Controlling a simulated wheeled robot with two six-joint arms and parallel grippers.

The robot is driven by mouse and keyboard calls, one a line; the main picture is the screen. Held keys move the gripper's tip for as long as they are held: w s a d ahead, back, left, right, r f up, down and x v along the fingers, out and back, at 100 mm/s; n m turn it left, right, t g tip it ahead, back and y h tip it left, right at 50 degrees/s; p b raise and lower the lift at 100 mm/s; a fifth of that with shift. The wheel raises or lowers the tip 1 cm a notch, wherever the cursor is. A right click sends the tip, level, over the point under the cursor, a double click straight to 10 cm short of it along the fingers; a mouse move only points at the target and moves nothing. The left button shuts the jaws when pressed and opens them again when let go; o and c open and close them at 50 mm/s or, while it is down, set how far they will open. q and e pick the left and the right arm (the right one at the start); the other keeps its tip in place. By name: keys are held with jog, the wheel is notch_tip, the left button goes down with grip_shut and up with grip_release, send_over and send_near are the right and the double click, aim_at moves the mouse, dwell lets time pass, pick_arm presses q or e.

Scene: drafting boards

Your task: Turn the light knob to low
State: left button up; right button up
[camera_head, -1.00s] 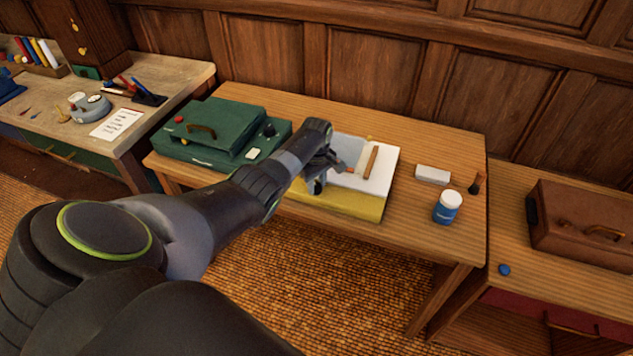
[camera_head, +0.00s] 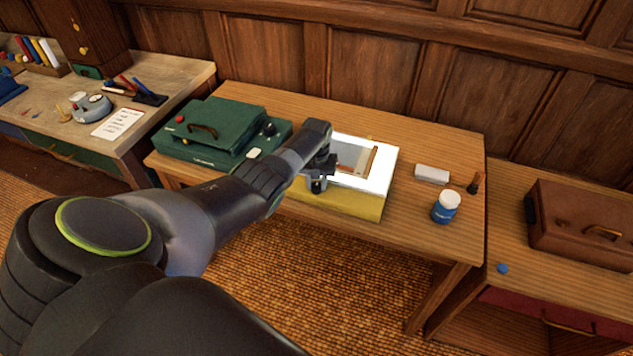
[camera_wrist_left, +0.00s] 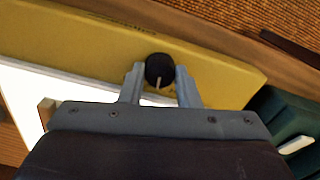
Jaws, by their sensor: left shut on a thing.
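The light box has a yellow front (camera_head: 356,202) and a white top (camera_head: 382,170). It sits on the middle wooden table, and its yellow side also shows in the left wrist view (camera_wrist_left: 70,35). The round black light knob (camera_wrist_left: 159,68) is on that yellow side, with a pale pointer line toward the bottom of the wrist picture. My left gripper (camera_wrist_left: 160,76) is shut on the knob, one finger on each side. In the head view the left gripper (camera_head: 317,186) is at the front of the box and hides the knob. My right gripper is not in view.
A green case (camera_head: 212,130) stands left of the box. A white block (camera_head: 432,174), a blue jar with a white lid (camera_head: 446,208) and a small dark brush-like item (camera_head: 474,184) are to the right. A brown case (camera_head: 580,225) sits on the right table.

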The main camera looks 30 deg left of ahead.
aim_at(317, 185)
pick_arm(q)
jog(key=shift+m, duration=0.5)
jog(key=o, duration=1)
jog(key=shift+c, duration=0.2)
jog(key=shift+r, duration=0.1)
jog(key=shift+r, duration=0.25)
notch_tip(317, 185, up, 6)
jog(key=shift+r+p, duration=0.1)
jog(key=shift+p, duration=0.55)
notch_tip(317, 185, up, 10)
jog(key=b, duration=0.1)
jog(key=shift+r, duration=0.25)
jog(key=shift+f, duration=0.1)
